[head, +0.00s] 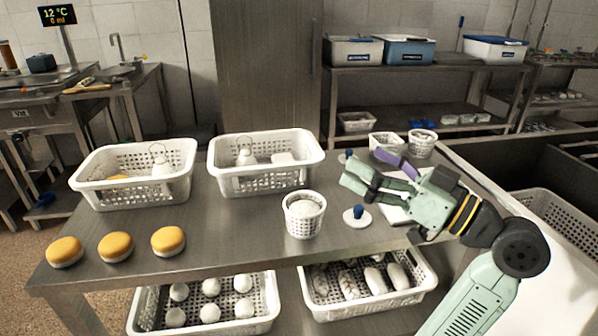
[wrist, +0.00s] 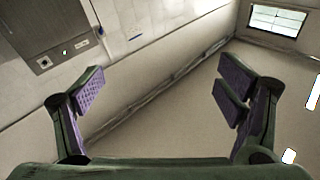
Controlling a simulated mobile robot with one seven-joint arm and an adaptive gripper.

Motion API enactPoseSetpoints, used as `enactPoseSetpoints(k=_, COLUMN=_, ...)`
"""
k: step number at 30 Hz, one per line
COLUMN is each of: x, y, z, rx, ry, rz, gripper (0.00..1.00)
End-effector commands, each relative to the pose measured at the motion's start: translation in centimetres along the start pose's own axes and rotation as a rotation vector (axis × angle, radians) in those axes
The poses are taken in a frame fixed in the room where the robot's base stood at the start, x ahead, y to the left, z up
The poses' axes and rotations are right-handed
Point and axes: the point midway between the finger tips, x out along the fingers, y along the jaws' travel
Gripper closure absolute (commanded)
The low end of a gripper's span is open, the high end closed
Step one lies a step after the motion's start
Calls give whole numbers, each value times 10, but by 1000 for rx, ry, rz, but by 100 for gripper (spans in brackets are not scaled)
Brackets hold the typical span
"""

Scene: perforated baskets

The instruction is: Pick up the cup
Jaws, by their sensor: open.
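A white perforated round cup-like container (head: 303,222) stands upright near the front middle of the steel table, with something pale inside. A similar small white perforated container (head: 422,146) stands at the table's back right. I cannot tell which of them is the cup. My gripper (head: 362,174) is raised over the right part of the table, to the right of and above the front container, with its fingers pointing left. In the wrist view my gripper (wrist: 163,86) is open and empty, with purple pads apart. That view shows only walls and ceiling, no cup.
Two white baskets (head: 267,180) (head: 133,185) holding items stand along the table's back left. Several yellow-topped round items (head: 116,246) lie at the front left. A white disc with a blue knob (head: 357,217) lies below my gripper. Filled baskets (head: 204,327) sit on the lower shelf.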

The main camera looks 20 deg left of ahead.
Motion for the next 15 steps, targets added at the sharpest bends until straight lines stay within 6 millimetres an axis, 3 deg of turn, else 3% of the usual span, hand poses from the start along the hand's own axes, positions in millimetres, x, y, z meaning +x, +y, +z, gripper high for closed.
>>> enactPoseSetpoints(k=1, x=-15, y=1, z=33, rx=-34, ry=-96, rz=4, gripper=13)
enactPoseSetpoints(k=3, x=-32, y=-3, z=68, rx=-80, ry=-204, rz=-11, gripper=13)
enactPoseSetpoints(k=6, x=-48, y=-8, z=99, rx=-120, ry=-303, rz=-36, gripper=13)
enactPoseSetpoints(k=10, x=-51, y=-12, z=115, rx=-138, ry=-351, rz=-54, gripper=13)
enactPoseSetpoints(k=15, x=-25, y=-14, z=124, rx=-140, ry=-353, rz=-58, gripper=13)
